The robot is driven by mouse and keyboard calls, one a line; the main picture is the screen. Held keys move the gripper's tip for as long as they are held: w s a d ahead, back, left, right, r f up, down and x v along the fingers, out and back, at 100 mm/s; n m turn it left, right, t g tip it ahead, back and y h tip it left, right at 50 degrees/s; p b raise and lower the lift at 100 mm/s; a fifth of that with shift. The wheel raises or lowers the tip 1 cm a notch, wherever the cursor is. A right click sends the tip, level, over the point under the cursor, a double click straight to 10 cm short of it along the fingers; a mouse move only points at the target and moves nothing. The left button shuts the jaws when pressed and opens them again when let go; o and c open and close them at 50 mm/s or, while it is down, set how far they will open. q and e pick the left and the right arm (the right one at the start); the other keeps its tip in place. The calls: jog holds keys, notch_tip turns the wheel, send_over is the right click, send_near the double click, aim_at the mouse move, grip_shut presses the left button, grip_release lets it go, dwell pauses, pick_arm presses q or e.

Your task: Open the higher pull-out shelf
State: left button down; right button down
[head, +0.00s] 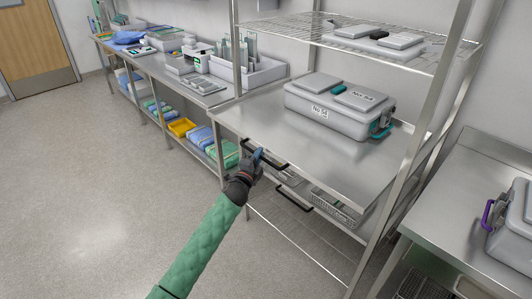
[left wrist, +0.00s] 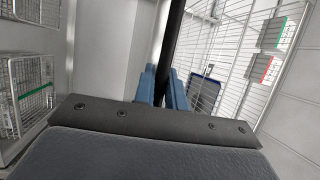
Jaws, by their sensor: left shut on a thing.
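A steel rack unit carries a flat steel top (head: 255,122), with pull-out wire shelves beneath it. The higher pull-out shelf has a black bar handle (head: 276,164) just below the top's front edge. A second black handle (head: 293,200) sits lower and to the right. My left gripper (head: 258,156), with blue fingertips, is at the higher handle and shut on it. In the left wrist view the dark handle bar (left wrist: 172,45) runs between the blue fingers (left wrist: 163,88). How far the shelf is out cannot be told. My right gripper is not in view.
A grey case (head: 315,112) marked with a label stands on the top. A wire basket (head: 336,207) shows below it. Another steel table (head: 470,205) with a grey case stands at right. A long bench (head: 185,68) runs at left. The floor (head: 110,190) in front is clear.

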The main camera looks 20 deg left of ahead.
pick_arm(q)
jog(key=s+a, duration=0.8)
jog(key=s, duration=0.5)
jog(key=shift+s+a, duration=0.15)
jog(key=shift+s, duration=0.15)
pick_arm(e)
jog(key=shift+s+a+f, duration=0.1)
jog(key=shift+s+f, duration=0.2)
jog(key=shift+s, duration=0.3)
pick_arm(q)
jog(key=shift+f, duration=0.1)
